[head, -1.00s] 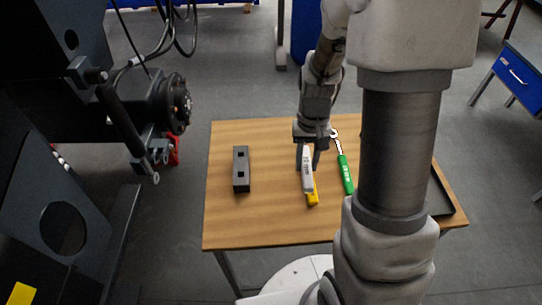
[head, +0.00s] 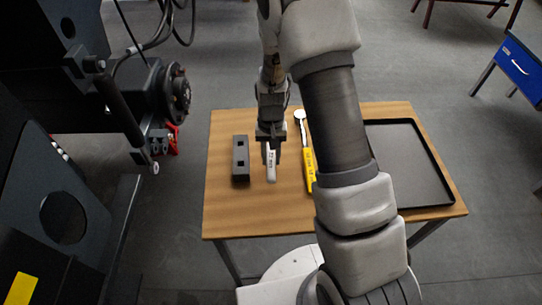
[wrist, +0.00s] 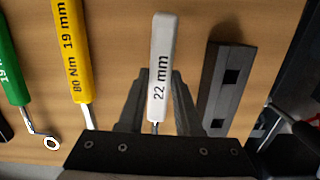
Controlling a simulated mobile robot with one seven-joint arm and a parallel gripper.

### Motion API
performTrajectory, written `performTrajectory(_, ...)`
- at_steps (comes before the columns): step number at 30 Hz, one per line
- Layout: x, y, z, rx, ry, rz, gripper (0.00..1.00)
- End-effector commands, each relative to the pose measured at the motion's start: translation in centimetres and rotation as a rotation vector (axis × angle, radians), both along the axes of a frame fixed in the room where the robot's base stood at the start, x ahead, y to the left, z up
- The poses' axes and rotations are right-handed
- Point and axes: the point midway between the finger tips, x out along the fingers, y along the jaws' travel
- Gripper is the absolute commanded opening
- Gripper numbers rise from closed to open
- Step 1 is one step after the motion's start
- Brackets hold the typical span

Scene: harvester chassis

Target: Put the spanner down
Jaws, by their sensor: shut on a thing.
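The white-handled spanner (head: 271,167), marked 22 mm, is in my gripper (head: 270,147) above the left-middle part of the wooden table (head: 225,215). In the wrist view the white spanner (wrist: 160,75) runs between the two fingers, its handle pointing away from the wrist and its shaft partly hidden by the gripper body. I cannot tell whether its far end touches the table.
A dark block with two square holes (head: 240,160) lies just left of my gripper. A yellow spanner (head: 308,165), marked 19 mm, lies to the right. A green one (wrist: 12,75) shows in the wrist view. A black tray (head: 410,155) fills the table's right side.

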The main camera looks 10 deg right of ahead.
Motion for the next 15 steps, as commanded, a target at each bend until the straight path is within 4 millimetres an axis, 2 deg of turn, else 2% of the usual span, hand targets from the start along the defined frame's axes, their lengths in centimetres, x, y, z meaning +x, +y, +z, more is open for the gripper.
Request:
performTrajectory(9, 0.07, 0.00, -0.33, 0.001, -0.002, 0.000, 0.00)
performTrajectory(10, 0.05, 0.00, -0.34, 0.001, -0.001, 0.000, 0.35)
performTrajectory(15, 0.04, 0.00, -0.21, 0.001, -0.002, 0.000, 0.63)
